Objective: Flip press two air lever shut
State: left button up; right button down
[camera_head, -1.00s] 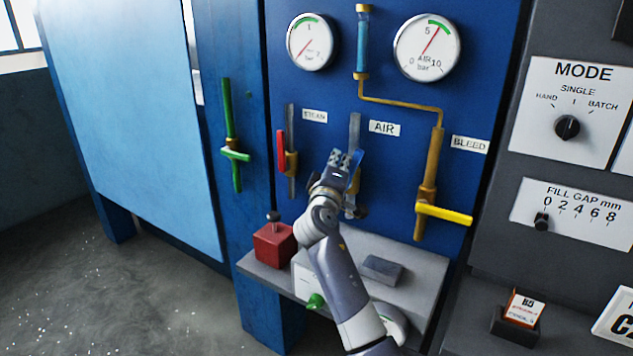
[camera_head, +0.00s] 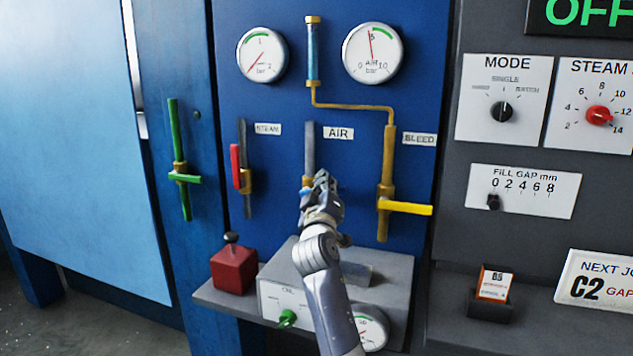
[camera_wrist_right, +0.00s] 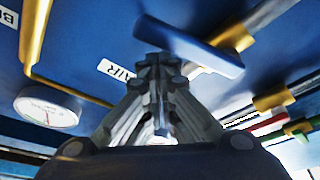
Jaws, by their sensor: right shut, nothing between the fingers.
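The AIR valve is a grey pipe (camera_head: 309,140) with a brass body beside the AIR label (camera_head: 338,133). Its blue lever (camera_wrist_right: 190,46) lies crosswise to the pipe in the right wrist view. In the head view only a small blue part (camera_head: 304,195) shows left of my right gripper; the rest is hidden. My right gripper (camera_head: 323,182) is shut and empty, close in front of the valve. In the right wrist view its fingertips (camera_wrist_right: 158,64) are together just beside the lever; I cannot tell whether they touch it. My left gripper is not in view.
The red STEAM lever (camera_head: 235,166) is to the left and the yellow BLEED lever (camera_head: 405,208) to the right. A shelf (camera_head: 215,297) below carries a red box (camera_head: 234,270) and a grey box. The air gauge (camera_head: 373,52) needle points near 5.

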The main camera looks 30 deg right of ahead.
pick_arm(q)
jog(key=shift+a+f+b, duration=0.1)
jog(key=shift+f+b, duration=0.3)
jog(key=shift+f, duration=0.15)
pick_arm(e)
jog(key=shift+s+d+f, duration=0.2)
jog(key=shift+f, duration=0.35)
jog(key=shift+s+d+f, duration=0.15)
jog(key=shift+s+f, duration=0.05)
jog(key=shift+f, duration=0.3)
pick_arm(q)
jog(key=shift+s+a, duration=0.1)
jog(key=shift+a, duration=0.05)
pick_arm(e)
jog(key=shift+f, duration=0.2)
notch_tip(320, 180, up, 4)
jog(key=p, duration=0.4)
pick_arm(q)
jog(key=b, duration=0.1)
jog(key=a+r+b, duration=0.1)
jog(key=b, duration=0.1)
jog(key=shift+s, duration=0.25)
pick_arm(e)
jog(key=w+a+v, duration=0.1)
jog(key=v, duration=0.8)
jog(key=shift+a+f, duration=0.25)
jog(key=shift+a, duration=0.3)
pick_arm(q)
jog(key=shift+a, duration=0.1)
